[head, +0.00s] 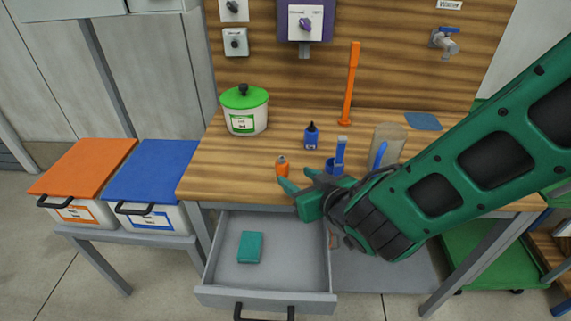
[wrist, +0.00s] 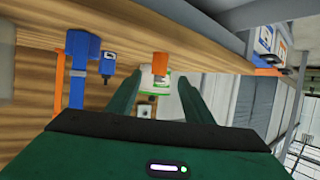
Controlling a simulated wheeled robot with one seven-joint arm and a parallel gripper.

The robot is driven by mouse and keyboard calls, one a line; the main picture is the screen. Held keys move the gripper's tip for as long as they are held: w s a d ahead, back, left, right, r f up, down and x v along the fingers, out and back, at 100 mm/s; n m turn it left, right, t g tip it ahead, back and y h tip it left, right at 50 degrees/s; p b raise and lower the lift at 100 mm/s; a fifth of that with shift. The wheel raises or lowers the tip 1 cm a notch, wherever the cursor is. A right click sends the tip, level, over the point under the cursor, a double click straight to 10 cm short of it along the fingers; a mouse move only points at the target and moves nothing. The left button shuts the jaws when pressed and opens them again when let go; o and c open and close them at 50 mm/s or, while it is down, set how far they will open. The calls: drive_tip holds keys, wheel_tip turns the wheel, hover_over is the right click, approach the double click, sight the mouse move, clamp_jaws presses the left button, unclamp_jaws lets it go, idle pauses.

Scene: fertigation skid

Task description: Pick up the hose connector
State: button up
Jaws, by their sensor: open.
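A small orange piece, which looks like the hose connector (head: 282,167), stands upright on the wooden worktop near its front edge. In the wrist view the orange hose connector (wrist: 160,64) shows ahead, between the two fingertips in the picture. My gripper (head: 293,178) is open and empty, low over the front edge of the worktop, just right of and nearer than the connector. In the wrist view my gripper (wrist: 158,77) shows both green fingers spread apart. I cannot tell whether a finger touches the connector. The connector's lower part is not clear in the wrist view.
A green-lidded pot (head: 243,123) stands at the back left. An open drawer (head: 225,282) with a teal block (head: 250,247) juts out below. The worktop's left part is clear.

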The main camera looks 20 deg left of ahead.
sight(285, 167)
drive_tip(key=shift+w+a+f, duration=0.15)
drive_tip(key=shift+w+f, duration=0.15)
drive_tip(key=shift+w, duration=0.4)
drive_tip(key=shift+a+r+x, duration=0.1)
drive_tip(key=shift+r+x, duration=0.05)
drive_tip(key=shift+x, duration=1.3)
drive_tip(key=shift+a+r+x, duration=0.1)
drive_tip(key=shift+r+x, duration=0.1)
drive_tip(key=shift+x, duration=1.25)
drive_tip(key=shift+a+r+x, duration=0.1)
drive_tip(key=shift+r+x, duration=0.05)
drive_tip(key=shift+x, duration=1.3)
drive_tip(key=c, duration=1.1)
